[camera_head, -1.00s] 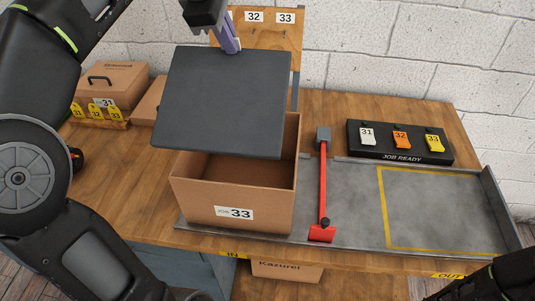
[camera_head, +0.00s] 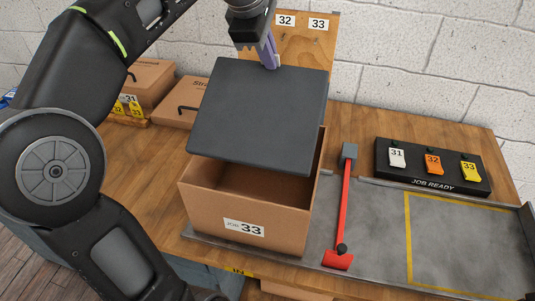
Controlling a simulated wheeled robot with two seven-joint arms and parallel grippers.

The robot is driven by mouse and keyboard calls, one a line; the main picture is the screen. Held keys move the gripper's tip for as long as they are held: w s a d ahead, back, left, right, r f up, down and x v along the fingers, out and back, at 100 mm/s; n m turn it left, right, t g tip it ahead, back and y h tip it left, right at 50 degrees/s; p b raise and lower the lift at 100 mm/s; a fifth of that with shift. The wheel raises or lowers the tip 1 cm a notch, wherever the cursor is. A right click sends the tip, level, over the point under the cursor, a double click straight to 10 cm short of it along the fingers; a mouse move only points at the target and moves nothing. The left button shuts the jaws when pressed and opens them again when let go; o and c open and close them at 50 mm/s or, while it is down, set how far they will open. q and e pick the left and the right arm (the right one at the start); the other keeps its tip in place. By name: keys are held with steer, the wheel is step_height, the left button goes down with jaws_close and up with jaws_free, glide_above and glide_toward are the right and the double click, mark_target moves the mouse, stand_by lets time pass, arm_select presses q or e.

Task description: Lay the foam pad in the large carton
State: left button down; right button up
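The foam pad (camera_head: 258,115) is a dark grey flat square, tilted, above the large carton. My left gripper (camera_head: 270,62) is shut on the pad's far edge; its purple fingers show there. The large carton (camera_head: 240,215) is an open brown box labelled JOB 33, standing on the grey metal tray. The pad hides the carton's back part; its front opening shows dark inside. I cannot tell whether the pad's lower edge touches the carton's rim. My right gripper is not in view.
A red lever (camera_head: 343,215) stands just right of the carton. Further right are the JOB READY panel (camera_head: 430,183) with tags 31, 32 and 33, and a bare yellow-outlined area (camera_head: 465,245). Closed brown boxes (camera_head: 145,85) stand at the back left. A wooden board (camera_head: 305,45) rises behind.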

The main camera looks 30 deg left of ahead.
arm_select(q)
step_height(320, 180, down, 18)
steer(key=shift+f, duration=0.25)
step_height(320, 180, down, 4)
steer(key=shift+f, duration=0.1)
steer(key=shift+f, duration=0.1)
stand_by(0.3)
steer(key=c, duration=2.1)
jaws_free()
steer(key=shift+f, duration=0.1)
steer(key=shift+o, duration=1)
steer(key=shift+r, duration=0.2)
